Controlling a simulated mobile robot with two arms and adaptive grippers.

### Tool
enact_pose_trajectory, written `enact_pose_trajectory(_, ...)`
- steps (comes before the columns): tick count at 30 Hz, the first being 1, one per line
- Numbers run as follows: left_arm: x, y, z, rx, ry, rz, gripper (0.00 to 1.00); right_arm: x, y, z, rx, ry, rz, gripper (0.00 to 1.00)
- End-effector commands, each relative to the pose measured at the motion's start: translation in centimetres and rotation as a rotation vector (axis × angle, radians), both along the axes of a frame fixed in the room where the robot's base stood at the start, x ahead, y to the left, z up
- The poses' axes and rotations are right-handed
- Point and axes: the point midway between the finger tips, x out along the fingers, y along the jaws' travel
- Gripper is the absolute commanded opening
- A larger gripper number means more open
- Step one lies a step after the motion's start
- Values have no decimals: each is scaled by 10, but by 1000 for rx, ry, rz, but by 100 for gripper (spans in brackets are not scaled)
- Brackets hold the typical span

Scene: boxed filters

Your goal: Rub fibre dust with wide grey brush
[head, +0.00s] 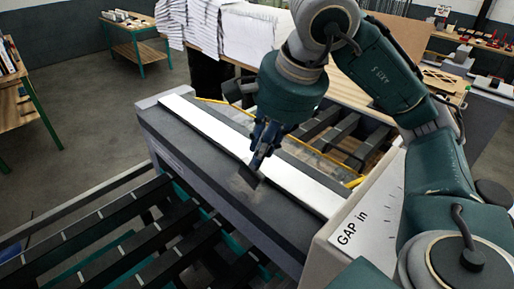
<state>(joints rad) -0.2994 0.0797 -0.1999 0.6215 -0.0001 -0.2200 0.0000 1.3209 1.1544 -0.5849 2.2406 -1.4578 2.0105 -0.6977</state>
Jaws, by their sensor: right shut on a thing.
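My right gripper (267,135) is shut on the wide grey brush (251,175), which points downward. The brush's lower end is at the dark top surface of the long machine beam (205,165), touching it or very close. A faint brownish patch of fibre dust (238,187) lies on the dark surface around the brush's lower end. Part of the brush is hidden by the gripper. My left gripper is not in view.
A white strip (300,183) runs along the beam behind the brush. A "GAP in" dial panel (366,222) stands at the beam's right end. Dark slatted rails (110,235) lie in front. White stacked sheets (245,35) stand behind.

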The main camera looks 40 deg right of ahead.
Motion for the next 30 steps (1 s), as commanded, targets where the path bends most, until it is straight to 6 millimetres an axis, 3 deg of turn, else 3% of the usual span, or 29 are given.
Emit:
enact_pose_trajectory(22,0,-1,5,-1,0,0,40,49,7,1,3,-3,0,0)
enact_pose_trajectory(30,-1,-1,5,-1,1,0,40,53,7,1,2,-5,-1,0)
